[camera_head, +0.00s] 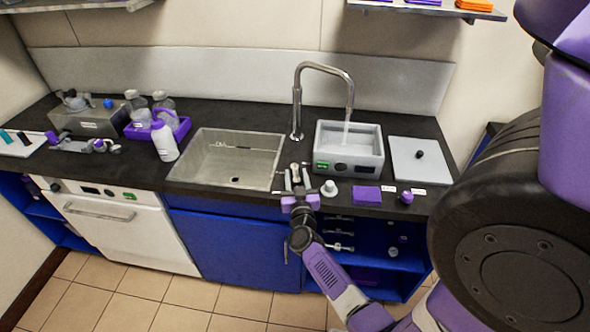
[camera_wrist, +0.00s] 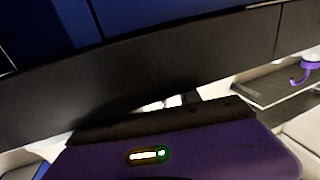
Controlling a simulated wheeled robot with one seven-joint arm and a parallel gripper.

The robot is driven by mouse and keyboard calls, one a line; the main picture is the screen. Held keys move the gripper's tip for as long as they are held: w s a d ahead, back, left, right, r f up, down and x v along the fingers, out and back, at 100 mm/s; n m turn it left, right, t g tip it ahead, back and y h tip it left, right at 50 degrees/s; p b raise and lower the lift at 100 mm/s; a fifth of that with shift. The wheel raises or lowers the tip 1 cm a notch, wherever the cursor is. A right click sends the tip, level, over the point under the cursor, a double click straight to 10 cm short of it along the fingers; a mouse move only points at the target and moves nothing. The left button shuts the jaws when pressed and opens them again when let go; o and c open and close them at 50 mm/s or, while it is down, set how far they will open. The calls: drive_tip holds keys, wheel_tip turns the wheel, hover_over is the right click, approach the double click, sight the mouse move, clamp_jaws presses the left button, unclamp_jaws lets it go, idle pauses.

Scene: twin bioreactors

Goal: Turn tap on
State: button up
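My gripper (camera_head: 296,178) is at the counter's front edge, right of the sink and in front of the tap's base. Its fingers stand apart. A small pale metallic piece shows between or just behind them; I cannot tell whether it is a tap handle or touches them.
A white knob-like piece (camera_head: 329,188), a purple block (camera_head: 366,195) and a small purple-capped item (camera_head: 406,197) sit near the front edge. A grey lidded plate (camera_head: 422,161) lies at right. Bottles in a purple tray (camera_head: 181,130) stand left of the sink.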

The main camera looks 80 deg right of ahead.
sight(295, 169)
drive_tip(key=shift+b+x, duration=0.35)
drive_tip(key=shift+x, duration=1.4)
clamp_jaws()
